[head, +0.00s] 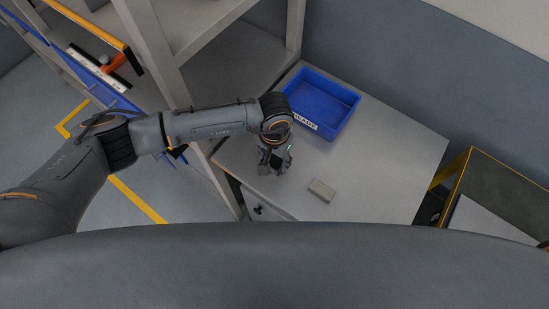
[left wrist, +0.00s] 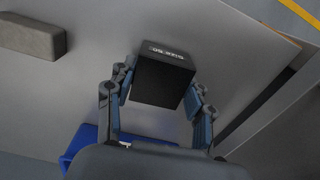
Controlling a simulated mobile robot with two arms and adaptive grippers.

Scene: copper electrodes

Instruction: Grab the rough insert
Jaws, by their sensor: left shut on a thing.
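My left gripper (head: 272,167) points down over the grey table, in front of the blue bin. In the left wrist view its two fingers (left wrist: 162,80) are shut on a dark, square-faced block (left wrist: 165,86) with small white lettering along one edge; the lettering is too small to read surely. A light grey-beige rectangular block (head: 321,190) lies on the table to the right of the gripper, apart from it. It also shows at the upper left in the left wrist view (left wrist: 32,38). I cannot tell from the looks which block is called the rough insert. My right gripper is not in view.
The blue bin (head: 325,96), labelled READY, stands empty at the back of the table (head: 385,160). A shelf frame (head: 160,50) rises at the left. A dark yellow-edged surface (head: 500,195) lies at the right. The table's right part is clear.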

